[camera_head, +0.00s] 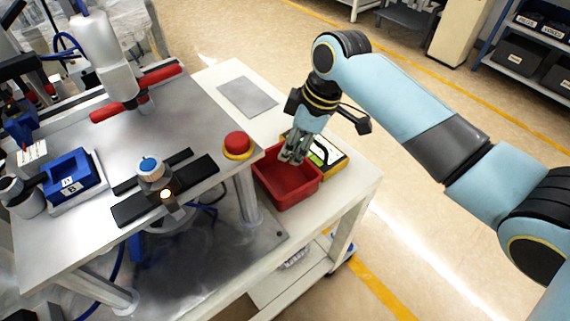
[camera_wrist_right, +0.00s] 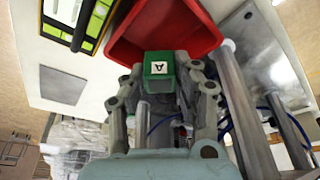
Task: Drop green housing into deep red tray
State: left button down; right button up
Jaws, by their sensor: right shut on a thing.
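The deep red tray (camera_head: 286,191) stands on the white side table, beside the metal workbench. My right gripper (camera_head: 291,157) is over the far part of the tray in the head view. In the right wrist view my right gripper (camera_wrist_right: 163,84) is shut on the green housing (camera_wrist_right: 158,64), a small green block with a white label marked A. The red tray (camera_wrist_right: 192,28) shows behind the housing there. The housing cannot be made out in the head view. My left gripper is not in view.
A yellow and black device (camera_head: 327,153) stands close beside the tray, also seen in the right wrist view (camera_wrist_right: 75,22). A red button (camera_head: 237,143) sits on the bench corner near the tray. A blue housing (camera_head: 70,176) marked B is at the left. A grey plate (camera_head: 247,97) lies at the back.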

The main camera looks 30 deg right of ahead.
jog(key=shift+r, duration=0.1)
jog(key=o, duration=1.1)
jog(key=v, duration=1.2)
